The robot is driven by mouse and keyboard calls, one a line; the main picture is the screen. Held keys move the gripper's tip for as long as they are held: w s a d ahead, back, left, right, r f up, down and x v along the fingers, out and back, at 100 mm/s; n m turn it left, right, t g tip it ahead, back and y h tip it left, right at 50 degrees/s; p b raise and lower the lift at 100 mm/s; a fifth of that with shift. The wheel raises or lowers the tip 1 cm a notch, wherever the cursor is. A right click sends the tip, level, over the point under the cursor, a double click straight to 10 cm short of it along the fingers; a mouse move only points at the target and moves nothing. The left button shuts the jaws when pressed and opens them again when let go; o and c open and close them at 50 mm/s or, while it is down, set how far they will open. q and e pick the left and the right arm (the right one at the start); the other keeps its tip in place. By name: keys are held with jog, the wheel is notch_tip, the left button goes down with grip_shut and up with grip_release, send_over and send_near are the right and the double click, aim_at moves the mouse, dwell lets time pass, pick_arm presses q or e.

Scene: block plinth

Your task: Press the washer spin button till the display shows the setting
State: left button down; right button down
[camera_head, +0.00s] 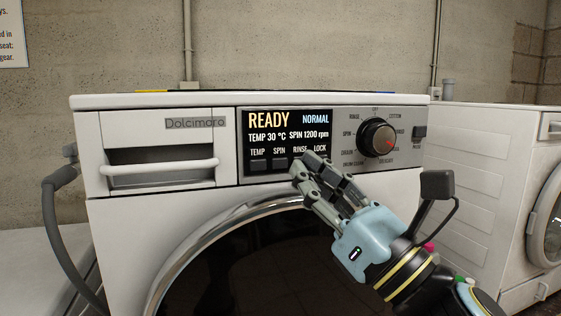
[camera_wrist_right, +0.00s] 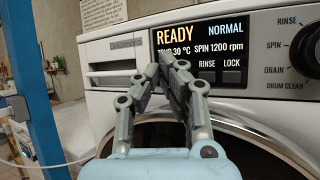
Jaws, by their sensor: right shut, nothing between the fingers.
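The washer (camera_head: 120,222) stands in front of me with its dark display (camera_head: 286,132) lit. The display reads READY, NORMAL, TEMP 30 °C and SPIN 1200 rpm. Below it sit small buttons under the labels TEMP, SPIN, RINSE and LOCK. The spin button (camera_head: 280,164) shows in the head view, left of my fingertips. My right gripper (camera_head: 309,165) is shut and empty, with its fingertips in front of the panel near the rinse button. In the right wrist view the fingertips (camera_wrist_right: 171,63) cover the TEMP and SPIN labels. I cannot tell whether they touch the panel. My left gripper is not in view.
A round program knob (camera_head: 377,138) sits right of the display. A drawer handle (camera_head: 160,170) juts out on the left. The round door (camera_head: 245,255) is below the panel. Another white machine (camera_head: 475,170) stands on the right, and a grey hose (camera_head: 50,215) hangs on the left.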

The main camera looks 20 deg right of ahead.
send_near(273, 144)
jog(key=shift+s+a+x, duration=0.1)
jog(key=shift+x, duration=0.95)
jog(key=shift+s+a+x, duration=0.15)
jog(key=shift+x, duration=0.95)
jog(key=shift+w+r, duration=0.1)
jog(key=shift+r, duration=0.1)
jog(key=shift+w, duration=0.35)
jog(key=shift+w+b, duration=0.35)
jog(key=shift+b, duration=0.05)
jog(key=shift+s, duration=0.8)
jog(key=shift+s, duration=0.1)
jog(key=s, duration=0.4)
jog(key=shift+s+d, duration=0.1)
jog(key=shift+s, duration=0.3)
